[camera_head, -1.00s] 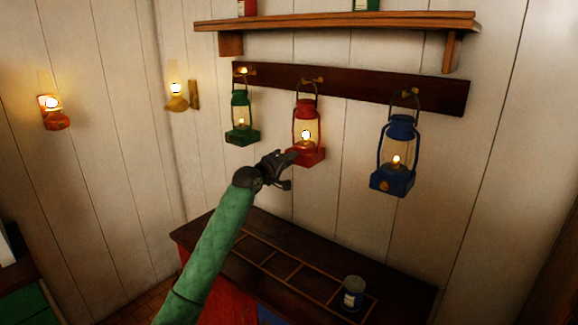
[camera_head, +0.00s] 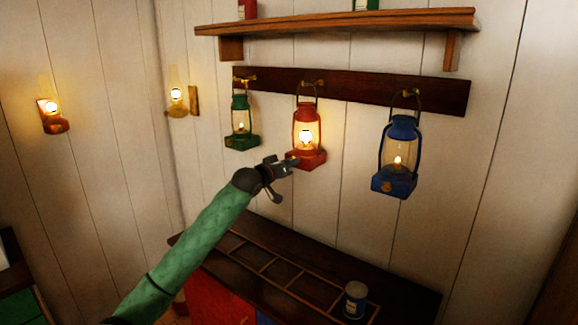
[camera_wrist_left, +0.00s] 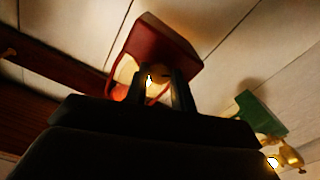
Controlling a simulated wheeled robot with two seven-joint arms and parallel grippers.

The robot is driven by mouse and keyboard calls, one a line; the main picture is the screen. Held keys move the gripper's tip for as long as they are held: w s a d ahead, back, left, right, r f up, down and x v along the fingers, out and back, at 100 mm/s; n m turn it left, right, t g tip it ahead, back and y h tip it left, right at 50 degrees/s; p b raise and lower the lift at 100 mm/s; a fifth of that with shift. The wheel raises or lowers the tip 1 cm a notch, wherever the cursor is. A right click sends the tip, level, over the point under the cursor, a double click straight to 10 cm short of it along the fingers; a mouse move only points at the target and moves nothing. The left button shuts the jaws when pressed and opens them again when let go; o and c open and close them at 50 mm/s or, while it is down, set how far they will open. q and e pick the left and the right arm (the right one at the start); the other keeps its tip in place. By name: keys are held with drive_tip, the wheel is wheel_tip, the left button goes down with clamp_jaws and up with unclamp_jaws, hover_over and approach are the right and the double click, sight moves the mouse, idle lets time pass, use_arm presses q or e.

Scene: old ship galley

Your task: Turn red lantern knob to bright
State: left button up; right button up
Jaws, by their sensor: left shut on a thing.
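The red lantern (camera_head: 306,147) hangs from the middle hook of a dark wall board, with a large bright flame behind its glass. It also shows in the left wrist view (camera_wrist_left: 160,38), its red base above my fingers. My left gripper (camera_head: 288,164) is at the lower left front of the lantern's base. Its fingers, seen in the left wrist view (camera_wrist_left: 166,84), are shut on the lantern's knob, which they mostly hide. My right gripper is not in view.
A green lantern (camera_head: 240,135) hangs to the left and a blue lantern (camera_head: 396,175) to the right, both with smaller flames. A shelf (camera_head: 340,23) runs above. Below stands a dark counter (camera_head: 225,270) with a can (camera_head: 355,300).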

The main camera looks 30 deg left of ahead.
use_arm(q)
drive_tip(key=shift+f, duration=0.15)
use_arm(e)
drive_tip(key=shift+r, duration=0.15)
use_arm(q)
drive_tip(key=o, duration=1)
drive_tip(key=shift+a, duration=0.1)
drive_tip(key=s+b, duration=0.3)
drive_tip(key=s, duration=0.4)
drive_tip(key=shift+s+a, duration=0.3)
drive_tip(key=shift+s, duration=0.1)
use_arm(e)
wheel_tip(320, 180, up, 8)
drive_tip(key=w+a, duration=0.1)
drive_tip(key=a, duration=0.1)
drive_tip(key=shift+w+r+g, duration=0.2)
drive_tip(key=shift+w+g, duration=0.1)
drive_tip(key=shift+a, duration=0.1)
